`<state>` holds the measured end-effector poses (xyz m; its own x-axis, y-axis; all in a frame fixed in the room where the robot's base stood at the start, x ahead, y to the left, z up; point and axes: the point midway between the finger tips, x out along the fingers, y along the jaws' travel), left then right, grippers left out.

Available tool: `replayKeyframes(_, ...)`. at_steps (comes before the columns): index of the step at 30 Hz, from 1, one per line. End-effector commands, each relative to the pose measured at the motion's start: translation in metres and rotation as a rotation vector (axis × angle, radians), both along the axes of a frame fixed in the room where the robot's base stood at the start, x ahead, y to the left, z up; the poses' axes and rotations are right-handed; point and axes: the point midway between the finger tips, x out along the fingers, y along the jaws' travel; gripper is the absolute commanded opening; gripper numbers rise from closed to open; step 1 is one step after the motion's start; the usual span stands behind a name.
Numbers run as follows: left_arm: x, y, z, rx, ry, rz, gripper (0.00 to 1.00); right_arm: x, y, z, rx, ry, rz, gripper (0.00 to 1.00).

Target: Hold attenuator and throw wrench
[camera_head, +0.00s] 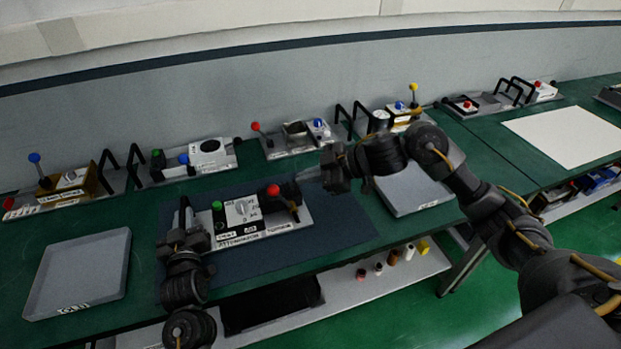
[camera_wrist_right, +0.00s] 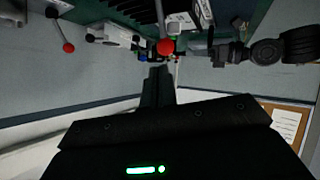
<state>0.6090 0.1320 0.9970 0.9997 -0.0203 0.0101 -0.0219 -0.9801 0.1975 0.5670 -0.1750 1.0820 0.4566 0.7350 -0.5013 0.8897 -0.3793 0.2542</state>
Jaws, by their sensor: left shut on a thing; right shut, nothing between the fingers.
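The attenuator unit (camera_head: 262,226) is a light base plate with a white dial box (camera_head: 241,210), a green knob and a red ball knob (camera_head: 273,190) on its right part. It lies on the dark mat. My left gripper (camera_head: 184,222) is shut at the unit's left end, apparently on its handle, which the fingers mostly hide. My right gripper (camera_head: 303,176) is shut and empty, just right of and above the red ball. In the right wrist view the red ball (camera_wrist_right: 165,46) is just beyond the fingertips; contact cannot be told. I cannot pick out a separate wrench.
A grey tray (camera_head: 80,272) lies at the left, another (camera_head: 412,188) right of the mat, partly behind my right arm. Several similar units with ball levers line the back wall. Several small bottles stand on the shelf below the front edge. A white sheet (camera_head: 566,135) lies far right.

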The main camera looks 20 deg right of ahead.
Motion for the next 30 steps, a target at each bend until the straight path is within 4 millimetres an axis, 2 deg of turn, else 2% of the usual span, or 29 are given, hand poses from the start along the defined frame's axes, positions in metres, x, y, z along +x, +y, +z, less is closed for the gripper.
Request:
replayKeyframes(1, -0.002, -0.001, -0.012, 0.007, 0.024, -0.004, 0.00, -0.003, -0.007, 0.003, -0.002, -0.002, -0.002, 0.00)
replayKeyframes(9, -0.002, -0.002, -0.012, 0.007, 0.024, -0.004, 0.00, -0.020, -0.030, 0.019, 0.000, -0.001, 0.000, 0.00)
replayKeyframes(21, -0.002, -0.002, -0.012, 0.006, 0.024, -0.004, 0.00, -0.023, -0.035, 0.023, 0.000, -0.001, -0.001, 0.00)
replayKeyframes(22, -0.002, -0.002, -0.012, 0.006, 0.024, -0.004, 0.20, -0.023, -0.035, 0.023, 0.000, -0.001, -0.001, 0.00)
replayKeyframes(27, -0.002, -0.002, -0.012, 0.007, 0.024, -0.004, 0.42, -0.023, -0.035, 0.023, 0.000, -0.001, -0.001, 0.00)
replayKeyframes(30, -0.002, -0.002, -0.012, 0.007, 0.024, -0.004, 0.42, -0.023, -0.035, 0.023, 0.000, -0.001, -0.001, 0.00)
